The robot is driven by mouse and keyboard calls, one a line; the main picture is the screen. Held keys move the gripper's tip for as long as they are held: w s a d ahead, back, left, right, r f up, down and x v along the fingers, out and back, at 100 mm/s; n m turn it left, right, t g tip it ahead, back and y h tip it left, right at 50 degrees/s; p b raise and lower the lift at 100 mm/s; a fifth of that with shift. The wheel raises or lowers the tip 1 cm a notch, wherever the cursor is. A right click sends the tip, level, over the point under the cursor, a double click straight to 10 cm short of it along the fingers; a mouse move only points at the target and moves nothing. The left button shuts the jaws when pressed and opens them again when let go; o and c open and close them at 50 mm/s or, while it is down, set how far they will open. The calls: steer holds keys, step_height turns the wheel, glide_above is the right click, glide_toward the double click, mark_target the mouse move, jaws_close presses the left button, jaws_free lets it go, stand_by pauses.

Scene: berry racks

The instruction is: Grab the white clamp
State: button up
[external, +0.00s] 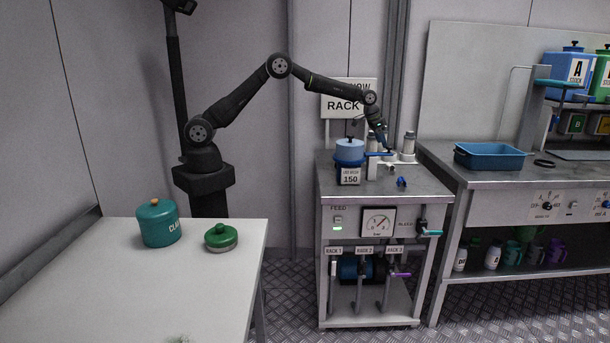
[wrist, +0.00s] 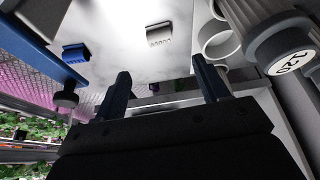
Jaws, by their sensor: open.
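In the wrist view a small white clamp (wrist: 158,34) lies on the pale rack top, beyond my fingertips and roughly between them in the picture. A similar blue clamp (wrist: 76,53) lies to its left; it also shows in the external view (external: 401,182) near the front of the rack top. My gripper (wrist: 162,82) is open, with two blue fingers apart and nothing between them. In the external view my gripper (external: 387,150) is low over the rack top, beside the blue pot (external: 349,151). The white clamp is too small to make out clearly there.
A grey-white cylinder marked 120 (wrist: 286,54) and a white ring (wrist: 217,40) stand close on the right in the wrist view. A blue tray (external: 489,156) sits on the right bench. A teal canister (external: 158,223) and green lidded pot (external: 221,237) stand on the left table.

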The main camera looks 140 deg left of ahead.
glide_above(390, 164)
steer(key=s+d, duration=0.2)
step_height(390, 164, down, 6)
steer(key=shift+s+a+f, duration=0.15)
steer(key=shift+f, duration=0.05)
steer(key=shift+w+x, duration=0.15)
steer(key=shift+x, duration=1.25)
steer(key=shift+w+x, duration=0.15)
steer(key=shift+x, duration=1.2)
steer(key=shift+a+r, duration=0.1)
steer(key=shift+a, duration=0.05)
steer(key=shift+c, duration=0.2)
steer(key=c, duration=1)
